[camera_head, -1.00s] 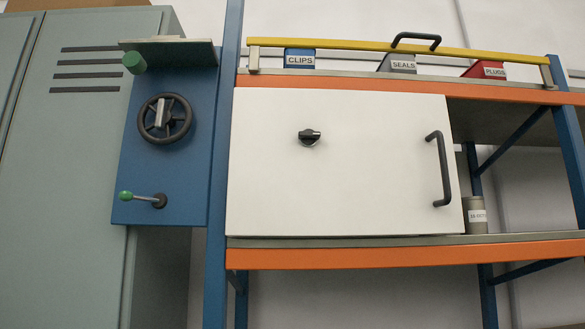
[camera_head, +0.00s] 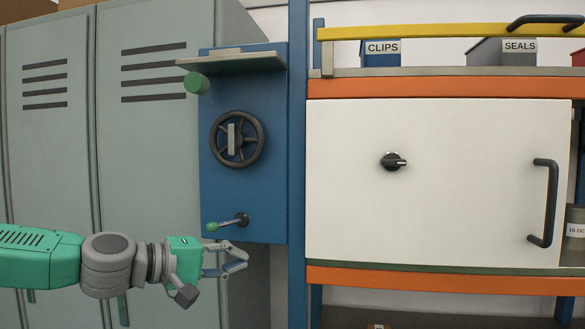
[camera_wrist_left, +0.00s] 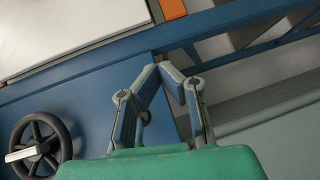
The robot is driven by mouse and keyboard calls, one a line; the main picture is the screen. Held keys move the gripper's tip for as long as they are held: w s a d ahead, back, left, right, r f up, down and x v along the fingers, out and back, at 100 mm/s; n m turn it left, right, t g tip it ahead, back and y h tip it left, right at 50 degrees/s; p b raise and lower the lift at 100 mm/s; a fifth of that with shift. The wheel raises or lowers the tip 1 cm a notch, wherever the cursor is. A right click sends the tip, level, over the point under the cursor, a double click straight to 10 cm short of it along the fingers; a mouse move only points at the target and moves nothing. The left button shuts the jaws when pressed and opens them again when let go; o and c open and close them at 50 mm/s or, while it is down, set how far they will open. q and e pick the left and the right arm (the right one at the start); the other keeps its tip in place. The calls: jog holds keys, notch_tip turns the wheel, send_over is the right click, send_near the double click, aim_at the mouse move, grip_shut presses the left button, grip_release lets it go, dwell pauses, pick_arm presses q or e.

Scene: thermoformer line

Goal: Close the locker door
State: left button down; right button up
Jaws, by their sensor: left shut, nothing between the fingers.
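Tall grey-green lockers with dark vent slots stand at the left in the head view. One locker door (camera_head: 150,160) is beside the blue panel, and another locker door (camera_head: 52,160) is farther left. Both look about flush with their frames; any small gap cannot be told. My left gripper (camera_head: 238,262) reaches in from the left, across the front of the lockers, with its fingertips just below the blue panel's lever. It is shut and empty. Its fingers also show in the left wrist view (camera_wrist_left: 162,75). My right gripper is not in view.
The blue panel (camera_head: 268,190) carries a handwheel (camera_head: 237,139) and a green-tipped lever (camera_head: 228,222), close above my left gripper. A rack with a blue post (camera_head: 298,130) holds a white panel with a knob (camera_head: 440,180) and a black handle (camera_head: 550,200).

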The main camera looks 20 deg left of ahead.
pick_arm(q)
jog(key=t+h+p, duration=0.1)
send_near(294, 208)
jog(key=a+v, duration=0.1)
jog(key=v, duration=0.3)
jog(key=shift+n+t, duration=0.3)
jog(key=b+x, duration=0.4)
jog(key=x, duration=0.6)
jog(key=shift+f, duration=0.2)
jog(key=d, duration=0.1)
jog(key=w+d, duration=0.1)
jog(key=d, duration=0.1)
jog(key=shift+r+p, duration=0.1)
jog(key=shift+p, duration=0.2)
jog(key=shift+w+d, duration=0.1)
jog(key=shift+d, duration=0.55)
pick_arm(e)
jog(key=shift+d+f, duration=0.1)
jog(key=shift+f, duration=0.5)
